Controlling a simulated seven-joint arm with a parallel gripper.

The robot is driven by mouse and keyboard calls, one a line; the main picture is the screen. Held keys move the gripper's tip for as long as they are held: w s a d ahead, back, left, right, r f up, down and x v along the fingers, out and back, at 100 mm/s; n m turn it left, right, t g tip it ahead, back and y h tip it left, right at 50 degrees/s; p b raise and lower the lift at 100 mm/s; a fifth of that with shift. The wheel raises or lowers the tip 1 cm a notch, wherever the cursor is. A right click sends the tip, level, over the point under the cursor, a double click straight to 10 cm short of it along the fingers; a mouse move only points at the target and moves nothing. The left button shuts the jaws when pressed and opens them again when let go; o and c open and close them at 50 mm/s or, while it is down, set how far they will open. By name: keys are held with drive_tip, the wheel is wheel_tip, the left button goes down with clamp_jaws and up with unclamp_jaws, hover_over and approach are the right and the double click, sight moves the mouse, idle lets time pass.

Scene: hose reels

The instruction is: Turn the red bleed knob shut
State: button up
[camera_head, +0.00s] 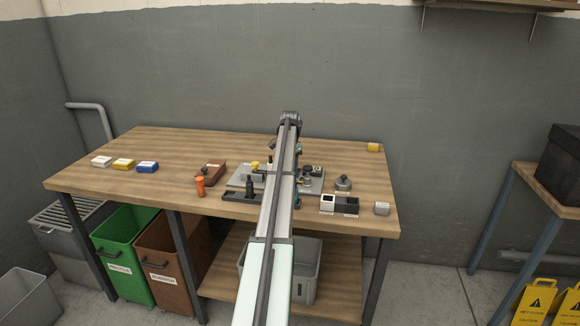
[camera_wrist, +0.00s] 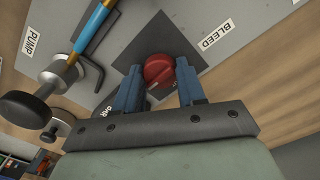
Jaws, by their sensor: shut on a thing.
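The red bleed knob (camera_wrist: 158,69) is in the upper middle of the wrist view, on a dark square patch of a grey plate, beside a label reading BLEED (camera_wrist: 216,34). My gripper (camera_wrist: 158,78) has its two blue-grey fingers on either side of the knob and is shut on it. A small mark shows on the knob's lower edge; its exact turn is hard to tell. In the head view my arm covers the knob and the gripper, over the grey panel (camera_head: 237,182) on the wooden workbench.
Left of the knob in the wrist view are a blue and orange rod (camera_wrist: 92,30), a black hex key and a dark round knob on a metal stem (camera_wrist: 24,108), near a PUMP label. In the head view, an orange cylinder (camera_head: 200,187) and small boxes (camera_head: 124,164) sit left.

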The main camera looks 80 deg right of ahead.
drive_tip(key=shift+n, duration=0.4)
drive_tip(key=n, duration=0.3)
drive_tip(key=shift+n, duration=0.4)
drive_tip(key=n, duration=0.4)
drive_tip(key=shift+n, duration=0.3)
drive_tip(key=n, duration=0.8)
drive_tip(key=shift+n, duration=0.3)
drive_tip(key=o, duration=1.1)
drive_tip(key=shift+c, duration=0.2)
